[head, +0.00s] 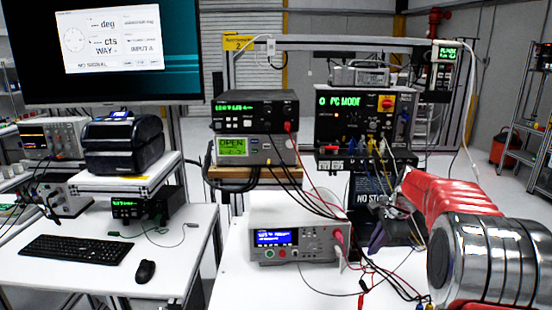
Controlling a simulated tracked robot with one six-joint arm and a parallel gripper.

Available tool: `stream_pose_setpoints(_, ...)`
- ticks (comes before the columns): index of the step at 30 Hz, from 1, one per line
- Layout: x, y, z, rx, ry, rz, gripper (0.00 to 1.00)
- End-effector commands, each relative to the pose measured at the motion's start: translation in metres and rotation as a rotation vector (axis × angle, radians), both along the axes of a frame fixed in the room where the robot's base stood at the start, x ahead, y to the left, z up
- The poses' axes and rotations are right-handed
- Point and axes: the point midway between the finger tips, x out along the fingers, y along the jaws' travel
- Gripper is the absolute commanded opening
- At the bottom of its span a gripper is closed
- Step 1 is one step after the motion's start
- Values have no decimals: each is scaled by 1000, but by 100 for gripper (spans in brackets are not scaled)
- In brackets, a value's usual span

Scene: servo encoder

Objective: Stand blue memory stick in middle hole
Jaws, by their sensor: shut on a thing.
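My red and silver arm reaches in from the right edge in the head view. My gripper (384,212) is at its far end, small and partly lost against dark equipment and cables. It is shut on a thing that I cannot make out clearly. A dark purple shape (377,238) shows just below the gripper; I cannot tell whether it is part of the gripper or something apart. I cannot pick out the blue memory stick for certain. No holes can be made out, so I cannot tell where the middle hole is.
A white bench meter (296,242) with a blue display stands left of my gripper. Red and black cables (372,268) cross the white table (240,285). The table's front left is clear.

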Motion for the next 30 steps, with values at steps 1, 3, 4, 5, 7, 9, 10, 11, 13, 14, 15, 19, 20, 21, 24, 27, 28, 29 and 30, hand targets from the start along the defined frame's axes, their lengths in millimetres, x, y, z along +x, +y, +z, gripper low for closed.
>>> stream_pose_setpoints(1, -1, 0, 0, 1, -1, 18, 0)
stream_pose_setpoints(3, -2, 1, 0, 1, 0, 51, 0)
stream_pose_setpoints(4, -2, 1, 0, 1, -1, 67, 0)
stream_pose_setpoints(5, -3, 2, 0, 2, -1, 81, 0)
stream_pose_setpoints(7, -5, 3, -1, 1, 0, 120, 0)
stream_pose_setpoints(9, -7, 4, -1, 0, -1, 170, 0)
stream_pose_setpoints(10, -8, 4, -2, 1, -1, 192, 0)
stream_pose_setpoints(11, -10, 5, -2, 1, 0, 217, 0)
stream_pose_setpoints(13, -13, 7, -3, 2, -1, 288, 0)
stream_pose_setpoints(14, -15, 8, -3, 2, 0, 319, 0)
stream_pose_setpoints(15, -18, 10, -4, 1, 0, 366, 0)
stream_pose_setpoints(19, -25, 17, -7, 1, 0, 517, 0)
stream_pose_setpoints(20, -27, 19, -8, 2, 0, 552, 0)
stream_pose_setpoints(21, -29, 23, -9, 2, 0, 603, 0)
stream_pose_setpoints(24, -35, 32, -12, 2, 1, 730, 0)
stream_pose_setpoints(27, -41, 42, -16, 3, 0, 862, 0)
stream_pose_setpoints(28, -43, 46, -17, 3, 1, 902, 0)
stream_pose_setpoints(29, -45, 49, -17, 3, 1, 942, 0)
stream_pose_setpoints(30, -48, 55, -19, 3, 1, 998, 0)
